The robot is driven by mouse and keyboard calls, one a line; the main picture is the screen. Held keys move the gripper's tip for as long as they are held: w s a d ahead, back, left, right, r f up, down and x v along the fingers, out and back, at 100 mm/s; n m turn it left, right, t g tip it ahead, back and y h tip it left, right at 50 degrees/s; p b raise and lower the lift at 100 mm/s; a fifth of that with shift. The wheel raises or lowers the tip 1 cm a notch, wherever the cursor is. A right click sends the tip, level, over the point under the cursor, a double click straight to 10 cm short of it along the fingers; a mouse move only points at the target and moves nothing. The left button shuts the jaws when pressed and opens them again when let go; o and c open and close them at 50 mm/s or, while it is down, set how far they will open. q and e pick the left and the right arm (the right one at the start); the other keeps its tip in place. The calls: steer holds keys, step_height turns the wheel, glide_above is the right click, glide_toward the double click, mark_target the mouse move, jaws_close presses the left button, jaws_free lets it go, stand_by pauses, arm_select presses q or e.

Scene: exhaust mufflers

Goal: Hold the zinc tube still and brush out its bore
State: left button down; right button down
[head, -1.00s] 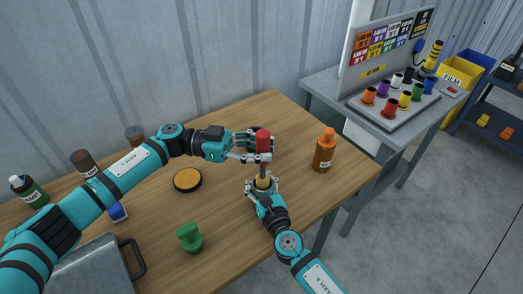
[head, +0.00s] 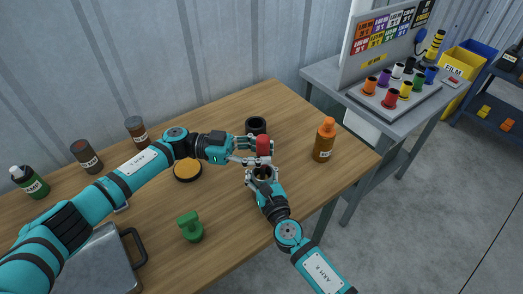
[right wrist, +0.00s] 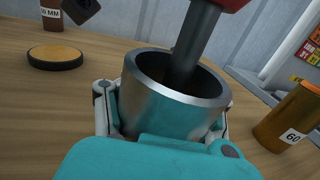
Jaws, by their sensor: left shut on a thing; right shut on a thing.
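The zinc tube (right wrist: 150,100), a grey metal cylinder with an open top, stands upright in my right gripper (right wrist: 165,118), whose fingers close around its sides. In the head view the tube (head: 263,173) is mostly covered by the right gripper (head: 262,177). My left gripper (head: 257,150) is shut on the red handle of the brush (head: 263,144) above the tube. The brush's dark shaft (right wrist: 194,45) goes down into the bore, slightly tilted in the right wrist view. Its bristles are hidden inside the tube.
A black cylinder (head: 256,126) stands behind the grippers and an orange bottle (head: 324,141) to their right. A yellow-topped round tin (head: 187,171), a green object (head: 190,227) and a metal case (head: 95,262) are left. The wooden table (head: 230,225) is bare in front.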

mark_target(262, 138)
arm_select(q)
steer(key=shift+r, duration=2.45)
steer(key=shift+f, duration=0.1)
steer(key=shift+f, duration=2.4)
steer(key=shift+r, duration=5.8)
steer(key=shift+r, duration=1.5)
